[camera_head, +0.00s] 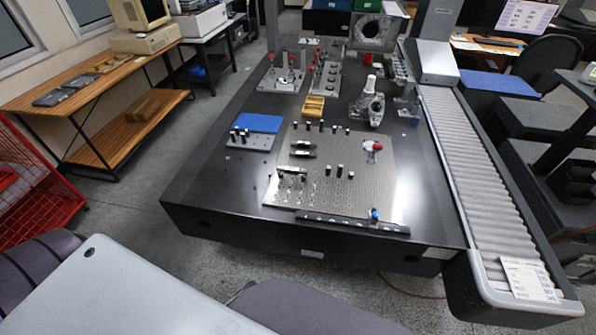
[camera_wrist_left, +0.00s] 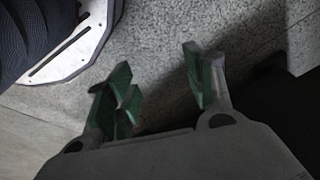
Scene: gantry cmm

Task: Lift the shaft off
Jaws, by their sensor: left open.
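No part in the head view can be told for certain as the shaft. Two short dark bar-like pieces (camera_head: 303,148) lie on the perforated fixture plate (camera_head: 365,185), left of its middle. A white upright cylinder (camera_head: 370,83) stands on a grey casting (camera_head: 368,108) behind the plate. My left gripper (camera_wrist_left: 160,85) shows in the left wrist view, with its green-padded fingers spread and nothing between them. Grey speckled floor lies beyond it. Neither gripper shows in the head view, so both are away from the table's parts. My right gripper is in neither view.
The dark machine table (camera_head: 215,185) carries the plate, several black posts, a blue block (camera_head: 258,122), a yellow block (camera_head: 314,106) and a red-tipped probe sphere stand (camera_head: 373,148). A ribbed rail (camera_head: 465,150) runs along its right side.

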